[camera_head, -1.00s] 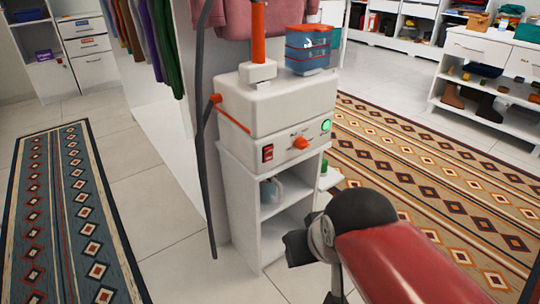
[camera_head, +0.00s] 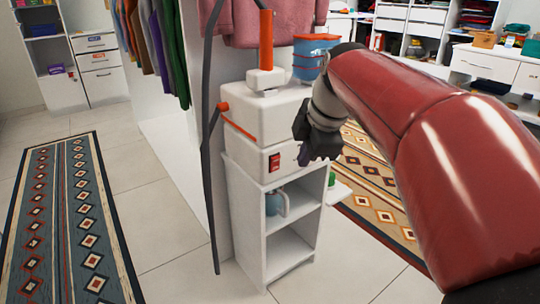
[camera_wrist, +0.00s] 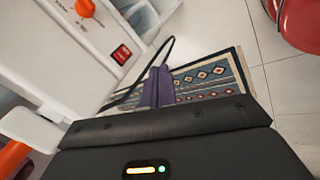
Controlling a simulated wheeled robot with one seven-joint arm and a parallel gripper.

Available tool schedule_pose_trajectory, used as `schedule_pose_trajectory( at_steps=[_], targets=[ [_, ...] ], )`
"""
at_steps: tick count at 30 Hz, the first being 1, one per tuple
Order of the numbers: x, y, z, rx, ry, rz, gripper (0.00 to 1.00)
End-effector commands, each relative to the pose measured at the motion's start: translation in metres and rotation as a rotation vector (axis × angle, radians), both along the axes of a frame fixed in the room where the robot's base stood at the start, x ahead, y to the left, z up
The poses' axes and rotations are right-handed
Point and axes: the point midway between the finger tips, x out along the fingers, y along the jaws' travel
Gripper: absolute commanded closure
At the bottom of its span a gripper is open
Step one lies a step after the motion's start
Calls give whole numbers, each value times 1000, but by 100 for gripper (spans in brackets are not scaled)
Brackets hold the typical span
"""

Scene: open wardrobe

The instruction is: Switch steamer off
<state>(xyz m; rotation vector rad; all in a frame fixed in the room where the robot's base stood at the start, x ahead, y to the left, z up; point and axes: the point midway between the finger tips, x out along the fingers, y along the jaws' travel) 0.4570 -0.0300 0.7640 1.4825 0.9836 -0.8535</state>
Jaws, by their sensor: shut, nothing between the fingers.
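The steamer (camera_head: 262,120) is a white box on a small white shelf stand, with an orange-handled wand upright on top. Its red rocker switch (camera_head: 274,161) shows on the front panel; the switch (camera_wrist: 122,54) also shows in the wrist view, with the orange knob (camera_wrist: 85,8) at the upper left. My gripper (camera_head: 306,156) is in front of the right part of the panel, right of the switch, and hides the knob and green light in the head view. In the wrist view, my gripper's purple fingers (camera_wrist: 158,86) are together and empty, apart from the switch.
A dark hose (camera_head: 207,150) hangs at the steamer's left. A jug (camera_head: 275,203) sits on the shelf below. Rugs lie on both sides, with open tiled floor between.

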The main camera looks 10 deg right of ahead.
Motion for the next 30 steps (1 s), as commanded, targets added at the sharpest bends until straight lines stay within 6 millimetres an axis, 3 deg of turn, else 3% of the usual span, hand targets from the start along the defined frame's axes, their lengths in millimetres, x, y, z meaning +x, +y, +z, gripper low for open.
schedule_pose_trajectory(
  at_steps=[3, 9, 23, 30],
  targets=[
    [24, -9, 1, -53, -19, 172, 100],
    [45, -17, 4, -111, -45, 358, 100],
    [49, -18, 4, -124, -52, 401, 100],
    [58, -13, -21, -123, -48, 403, 100]
  ],
)
